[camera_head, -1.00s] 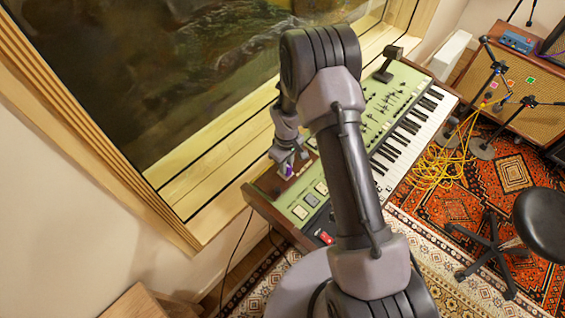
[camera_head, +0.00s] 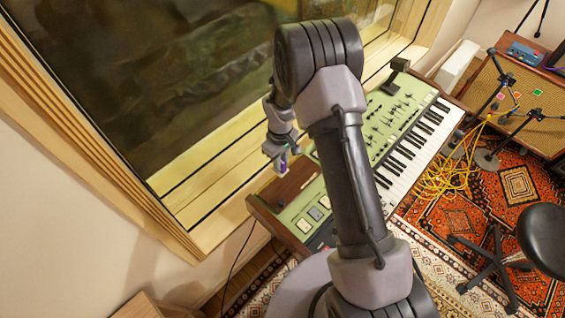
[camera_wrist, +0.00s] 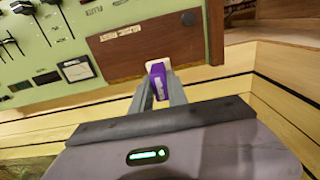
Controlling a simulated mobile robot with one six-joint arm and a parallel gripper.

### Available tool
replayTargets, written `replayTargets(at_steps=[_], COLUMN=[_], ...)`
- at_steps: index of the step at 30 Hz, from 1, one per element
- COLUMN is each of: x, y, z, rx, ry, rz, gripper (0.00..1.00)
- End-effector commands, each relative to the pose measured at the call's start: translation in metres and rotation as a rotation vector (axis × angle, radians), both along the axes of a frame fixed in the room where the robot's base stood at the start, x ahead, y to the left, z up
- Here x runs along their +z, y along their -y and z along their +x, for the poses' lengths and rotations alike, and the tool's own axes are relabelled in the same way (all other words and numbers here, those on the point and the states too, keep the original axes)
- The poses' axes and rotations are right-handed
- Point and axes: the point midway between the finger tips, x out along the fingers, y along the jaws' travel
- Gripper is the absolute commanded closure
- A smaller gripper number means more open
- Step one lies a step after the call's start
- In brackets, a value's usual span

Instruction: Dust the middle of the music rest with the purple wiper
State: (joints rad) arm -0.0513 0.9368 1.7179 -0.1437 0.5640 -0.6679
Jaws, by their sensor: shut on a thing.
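The purple wiper (camera_wrist: 158,82) is held between the two fingers of my gripper (camera_wrist: 159,92) in the wrist view, with a pale edge at its far end. In the head view my gripper (camera_head: 281,163) is at the back edge of the keyboard instrument, and only a bit of purple shows. A brown wooden panel (camera_wrist: 150,42), which looks like the music rest, lies just beyond the wiper; it also shows in the head view (camera_head: 297,182). The wiper's tip overlaps the panel's near edge in the wrist view. I cannot tell whether they touch.
The instrument has a green control panel (camera_head: 391,118), white keys (camera_head: 412,150) and a dark block (camera_head: 396,76) at its far end. A window ledge (camera_head: 220,165) runs along its back. A black stool (camera_head: 543,236) and yellow cables (camera_head: 441,176) are at the right.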

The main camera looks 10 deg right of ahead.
Motion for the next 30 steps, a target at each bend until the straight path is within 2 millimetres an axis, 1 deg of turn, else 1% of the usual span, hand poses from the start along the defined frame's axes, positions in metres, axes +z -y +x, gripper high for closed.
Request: replayTargets(at_steps=[1,3,9,30], x=[0.007,0.014,0.026,0.026], y=[-0.001,-0.002,-0.005,-0.005], z=[0.000,0.001,0.001,0.001], rx=[0.000,-0.002,-0.003,-0.003], ry=[0.001,0.001,0.000,0.000], rz=[0.001,0.001,0.000,0.000], gripper=[1.00,1.00,1.00,1.00])
